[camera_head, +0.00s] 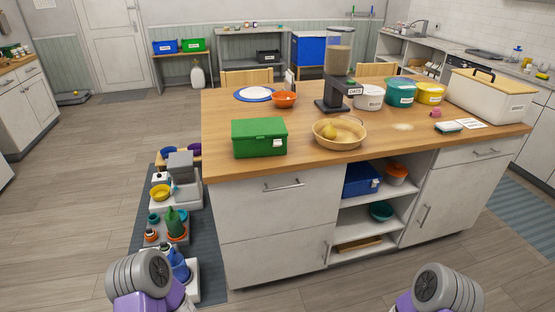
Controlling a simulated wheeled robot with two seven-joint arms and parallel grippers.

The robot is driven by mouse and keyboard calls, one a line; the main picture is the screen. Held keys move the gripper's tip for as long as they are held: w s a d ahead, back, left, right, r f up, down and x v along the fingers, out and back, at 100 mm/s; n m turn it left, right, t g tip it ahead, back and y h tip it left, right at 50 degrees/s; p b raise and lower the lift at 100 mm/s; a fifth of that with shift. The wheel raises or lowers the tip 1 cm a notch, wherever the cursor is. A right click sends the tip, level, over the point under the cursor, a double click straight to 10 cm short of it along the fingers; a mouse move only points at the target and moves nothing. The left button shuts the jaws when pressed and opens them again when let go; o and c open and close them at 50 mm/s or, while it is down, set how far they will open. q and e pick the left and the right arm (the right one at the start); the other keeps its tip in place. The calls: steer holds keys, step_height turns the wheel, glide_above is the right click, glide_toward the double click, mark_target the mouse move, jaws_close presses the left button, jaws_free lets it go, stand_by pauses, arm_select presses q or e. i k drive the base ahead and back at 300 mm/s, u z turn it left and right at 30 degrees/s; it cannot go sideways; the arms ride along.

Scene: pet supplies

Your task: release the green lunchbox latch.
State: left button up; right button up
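A green lunchbox (250,138) stands on the wooden top of the island, near its front left. Its lid looks shut. A small pale latch (279,142) shows on the right part of its front face; it is too small to tell whether it is fastened. Only grey and purple parts of my two arms show at the bottom edge, well short of the lunchbox. Neither of my grippers is in view.
A wicker bowl with a pear (330,131) stands right of the lunchbox, and an orange bowl (285,100) behind it. A blue box (356,182) sits on the shelf below. Stepped stands with bottles and bowls (175,215) stand left of the island. Floor before the island is clear.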

mark_target(276, 143)
steer(key=k, duration=0.25)
steer(key=z, duration=1.45)
steer(key=i, duration=1.15)
steer(key=u, duration=1.2)
